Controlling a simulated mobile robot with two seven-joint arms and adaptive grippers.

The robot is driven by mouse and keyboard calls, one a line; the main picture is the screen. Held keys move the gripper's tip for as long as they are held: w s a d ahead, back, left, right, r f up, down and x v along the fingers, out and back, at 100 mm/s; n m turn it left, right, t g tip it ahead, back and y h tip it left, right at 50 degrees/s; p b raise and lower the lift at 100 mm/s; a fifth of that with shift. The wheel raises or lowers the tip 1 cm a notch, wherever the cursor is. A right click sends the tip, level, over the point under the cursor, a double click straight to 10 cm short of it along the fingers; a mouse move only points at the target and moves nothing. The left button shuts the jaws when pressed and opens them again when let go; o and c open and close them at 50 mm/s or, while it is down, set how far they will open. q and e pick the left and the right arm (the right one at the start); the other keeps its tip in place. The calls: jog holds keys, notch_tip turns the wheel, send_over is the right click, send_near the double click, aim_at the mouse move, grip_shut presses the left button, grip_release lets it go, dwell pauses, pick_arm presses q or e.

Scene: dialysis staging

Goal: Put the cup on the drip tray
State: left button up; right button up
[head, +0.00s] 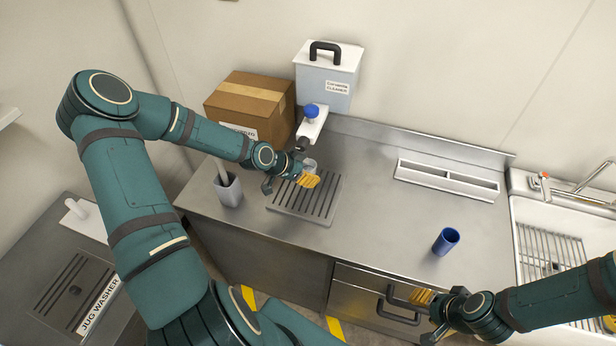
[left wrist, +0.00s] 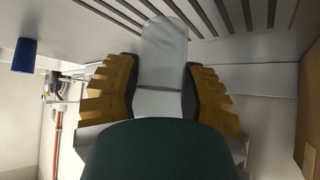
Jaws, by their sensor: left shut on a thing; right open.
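A pale grey, translucent cup (head: 310,163) is between the yellow fingers of my left gripper (head: 307,178). In the left wrist view the cup (left wrist: 163,45) shows between both fingers of the left gripper (left wrist: 160,88), with its far end towards dark slots. The slotted metal drip tray (head: 318,207) is set on the counter under the left gripper; its slots also show in the left wrist view (left wrist: 240,15). I cannot tell whether the cup touches the tray. My right gripper (head: 422,297) is open and empty in front of the counter's drawers.
A blue tumbler (head: 446,241) stands on the counter at right. A cleaner canister (head: 326,78) with a blue-knobbed spout and a cardboard box (head: 248,104) are behind the tray. A grey holder (head: 228,190) stands left. A slotted rack (head: 446,180) lies at the back; mid-counter is clear.

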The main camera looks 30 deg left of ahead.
pick_arm(q)
notch_tip(320, 180, down, 2)
jog(key=shift+w+f, duration=0.1)
jog(key=shift+f, duration=0.15)
jog(key=shift+f, duration=0.1)
jog(key=o, duration=1)
jog(key=shift+o, duration=0.2)
jog(key=shift+a+r, duration=0.1)
jog(key=shift+r, duration=0.25)
jog(key=p+v, duration=0.2)
jog(key=v, duration=0.9)
jog(key=shift+s+r+p, duration=0.25)
jog(key=shift+s+p, duration=0.05)
